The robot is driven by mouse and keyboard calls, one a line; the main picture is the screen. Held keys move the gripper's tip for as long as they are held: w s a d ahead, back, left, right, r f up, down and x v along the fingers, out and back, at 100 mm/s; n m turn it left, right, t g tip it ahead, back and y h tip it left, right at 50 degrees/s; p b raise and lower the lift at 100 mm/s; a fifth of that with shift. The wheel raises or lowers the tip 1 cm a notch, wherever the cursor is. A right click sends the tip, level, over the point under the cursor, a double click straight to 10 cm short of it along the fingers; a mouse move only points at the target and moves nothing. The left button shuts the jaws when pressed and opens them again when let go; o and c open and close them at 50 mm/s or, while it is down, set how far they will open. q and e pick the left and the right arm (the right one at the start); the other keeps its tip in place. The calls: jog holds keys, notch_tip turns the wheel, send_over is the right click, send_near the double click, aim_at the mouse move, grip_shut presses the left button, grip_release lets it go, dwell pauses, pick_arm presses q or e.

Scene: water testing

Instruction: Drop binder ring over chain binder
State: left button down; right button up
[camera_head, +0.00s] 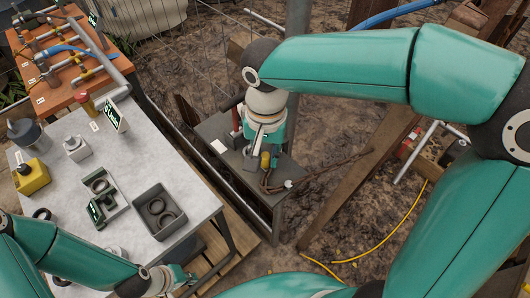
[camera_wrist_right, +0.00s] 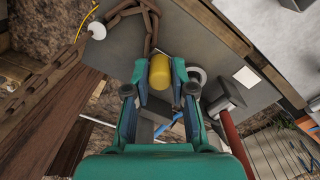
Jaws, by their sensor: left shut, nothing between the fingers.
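A yellow cylinder (camera_wrist_right: 160,72), apparently the end of the chain binder, is between or just beyond the fingertips of my right gripper (camera_wrist_right: 159,75). The yellow end also shows in the head view (camera_head: 265,160) below my right gripper (camera_head: 264,140), over the small grey table. The right fingers stand apart; whether they touch the cylinder is unclear. A pale ring (camera_wrist_right: 197,75) lies beside the right finger; I cannot tell whether it is the binder ring. A rusty chain (camera_wrist_right: 140,22) runs off the table. My left gripper (camera_head: 180,280) is shut and empty at the lower left.
The small grey table (camera_head: 215,128) also holds a red upright part (camera_wrist_right: 230,130) and a white card (camera_wrist_right: 246,77). The light worktable (camera_head: 140,165) on the left carries a grey bin (camera_head: 139,197) with dark rings. A wooden beam (camera_head: 350,185) stands right of the small table.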

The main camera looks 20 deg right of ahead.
jog(key=o, duration=0.4)
jog(key=shift+c, duration=0.2)
notch_tip(320, 180, up, 12)
dwell(0.4)
dwell(0.3)
